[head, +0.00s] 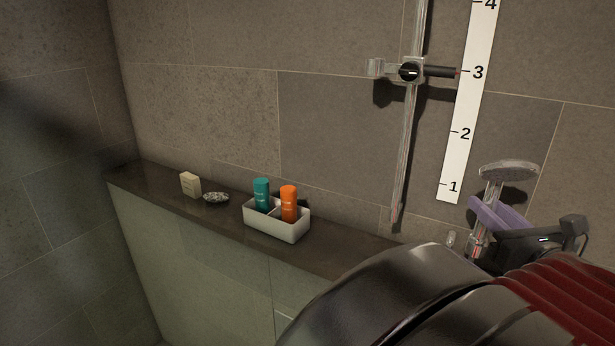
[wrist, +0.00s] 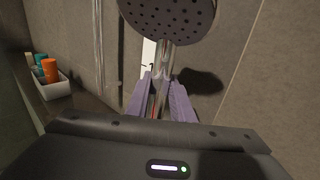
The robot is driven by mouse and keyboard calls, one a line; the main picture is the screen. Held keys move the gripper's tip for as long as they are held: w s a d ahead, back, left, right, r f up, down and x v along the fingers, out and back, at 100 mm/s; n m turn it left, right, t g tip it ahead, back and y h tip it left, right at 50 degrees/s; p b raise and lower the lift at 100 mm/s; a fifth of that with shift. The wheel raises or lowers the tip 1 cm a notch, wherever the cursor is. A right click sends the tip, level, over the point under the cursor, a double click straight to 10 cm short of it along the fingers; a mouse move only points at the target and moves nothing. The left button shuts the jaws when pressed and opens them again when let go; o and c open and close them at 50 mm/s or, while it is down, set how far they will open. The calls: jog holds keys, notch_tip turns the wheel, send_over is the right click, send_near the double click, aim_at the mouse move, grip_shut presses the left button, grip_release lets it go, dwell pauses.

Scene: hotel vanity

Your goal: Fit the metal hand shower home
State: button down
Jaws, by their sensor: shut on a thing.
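The metal hand shower (head: 509,171) is at the right of the head view, its round head up and its handle roughly upright. My gripper (head: 484,225), with purple fingers, is shut on the handle. In the wrist view the perforated shower head (wrist: 170,16) is at the top, and the gripper (wrist: 163,100) clasps the handle below it. The holder (head: 411,71) is clamped on the vertical rail (head: 408,140) by the number 3, above and left of my gripper. It has a clear block at its left and a dark lever at its right. The hand shower is apart from it.
A white numbered strip (head: 467,105) is on the tiled wall right of the rail. The ledge (head: 152,178) bears a soap bar (head: 190,185), a grey dish-like item (head: 216,197) and a white caddy (head: 277,230) with a teal bottle (head: 262,194) and an orange bottle (head: 289,203).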

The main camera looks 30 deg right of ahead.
dwell(0.3)
jog(key=c, duration=1.5)
grip_release()
jog(key=shift+f, duration=0.1)
jog(key=shift+o, duration=0.2)
jog(key=shift+s, duration=0.1)
jog(key=v, duration=1.3)
jog(key=shift+s+a, duration=0.2)
jog(key=shift+w, duration=0.1)
